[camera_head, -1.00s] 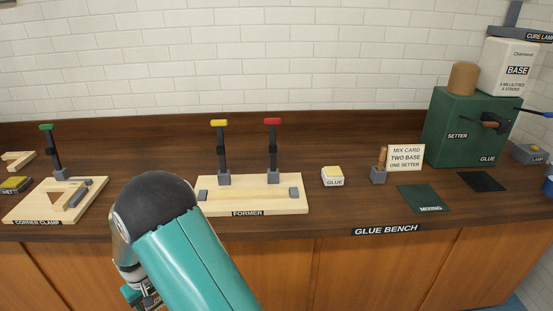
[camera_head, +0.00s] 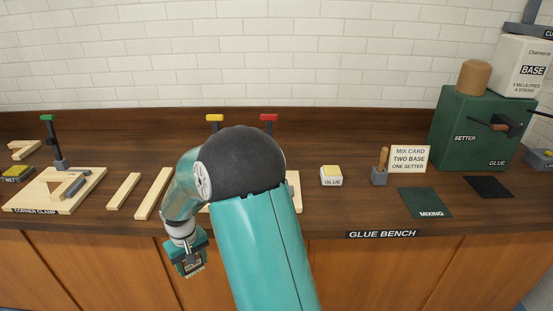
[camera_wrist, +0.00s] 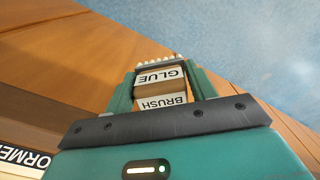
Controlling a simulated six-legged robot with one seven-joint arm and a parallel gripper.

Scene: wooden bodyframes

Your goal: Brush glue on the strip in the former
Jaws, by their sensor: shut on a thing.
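My gripper (camera_head: 190,268) hangs in front of the bench's front edge, left of my arm. It is shut on the glue brush (camera_wrist: 158,88), a wooden block labelled GLUE BRUSH, with its pale bristles (camera_wrist: 161,58) past the fingertips. The wooden former (camera_head: 294,190) is mostly hidden behind my arm; its right end shows, with a yellow handle (camera_head: 214,118) and a red handle (camera_head: 268,118) above. The strip in it is hidden now. In the wrist view the FORMER label (camera_wrist: 27,158) is at lower left. The brush is apart from the former.
Two loose wooden strips (camera_head: 123,191) (camera_head: 152,193) lie left of the former, beside the corner clamp (camera_head: 45,195). A glue pot (camera_head: 331,175), a brush holder (camera_head: 379,176), a mixing mat (camera_head: 425,202) and a green dispenser (camera_head: 475,130) stand to the right.

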